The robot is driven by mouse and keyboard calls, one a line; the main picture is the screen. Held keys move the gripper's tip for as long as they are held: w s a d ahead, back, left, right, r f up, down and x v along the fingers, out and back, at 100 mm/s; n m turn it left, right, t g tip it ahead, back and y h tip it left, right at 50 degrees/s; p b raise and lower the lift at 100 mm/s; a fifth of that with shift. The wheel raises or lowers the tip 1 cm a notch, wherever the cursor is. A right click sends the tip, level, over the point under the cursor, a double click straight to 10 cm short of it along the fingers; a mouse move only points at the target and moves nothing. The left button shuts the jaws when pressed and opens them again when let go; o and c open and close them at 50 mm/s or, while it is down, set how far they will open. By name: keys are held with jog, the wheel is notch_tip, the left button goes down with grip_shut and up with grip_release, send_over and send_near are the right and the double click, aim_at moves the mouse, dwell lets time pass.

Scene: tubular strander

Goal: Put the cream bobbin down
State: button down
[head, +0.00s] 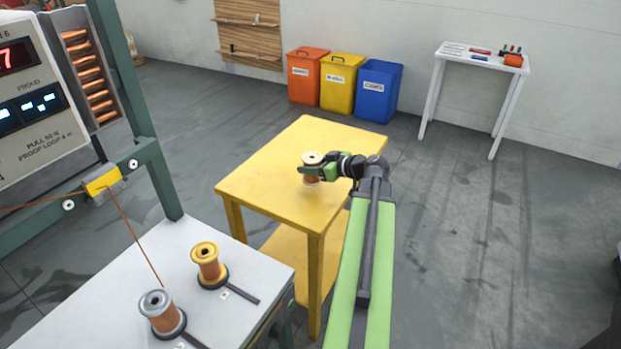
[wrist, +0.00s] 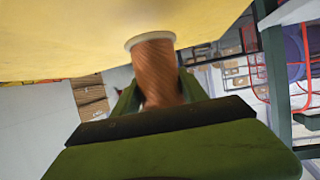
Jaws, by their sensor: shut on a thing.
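The cream bobbin (head: 312,157) has cream flanges and copper-coloured wire wound round it. It is upright over the yellow table (head: 268,165). My gripper (head: 311,170) is shut around its middle, reaching in from the right. In the wrist view the bobbin (wrist: 157,68) stands between the green fingers (wrist: 155,97), with one cream flange close to the yellow tabletop (wrist: 60,35). Whether that flange touches the tabletop or hangs just above it, I cannot tell.
The tabletop around the bobbin is bare. A white bench (head: 110,285) at lower left holds a yellow-flanged bobbin (head: 207,264) and a grey-flanged bobbin (head: 162,313). Orange (head: 308,80), yellow (head: 340,85) and blue (head: 378,92) bins stand behind. A white side table (head: 455,58) is at right.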

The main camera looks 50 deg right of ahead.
notch_tip(320, 180, down, 4)
jog(key=b, duration=0.3)
jog(key=shift+r, duration=0.2)
jog(key=shift+f, duration=0.2)
jog(key=c, duration=0.6)
grip_release()
